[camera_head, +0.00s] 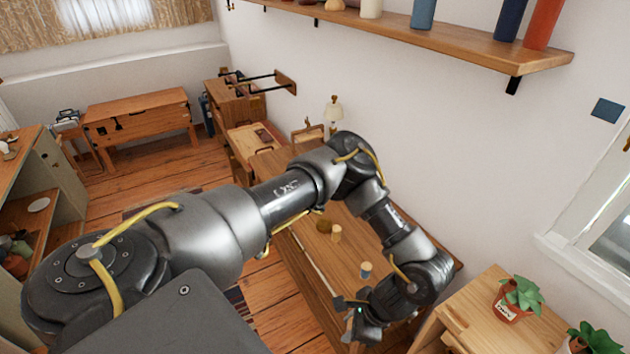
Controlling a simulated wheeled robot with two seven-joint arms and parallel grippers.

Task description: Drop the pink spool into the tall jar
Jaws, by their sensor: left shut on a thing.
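My left gripper (350,319) hangs low over the near end of the wooden table, pointing down and left. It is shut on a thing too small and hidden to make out. I cannot pick out the pink spool. A blue-topped spool-like piece (366,270) stands on the table just beyond the gripper, apart from it. A pale wooden one (336,233) stands farther back, near a rounded brown vessel (323,225). I cannot identify the tall jar. My right gripper is not in view.
The long table (312,250) runs along the wall, partly behind my arm. A pale wooden stand with potted plants (508,312) is close on the right. A wall shelf (440,37) holds several cylinders above. Open plank floor (285,300) lies left of the table.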

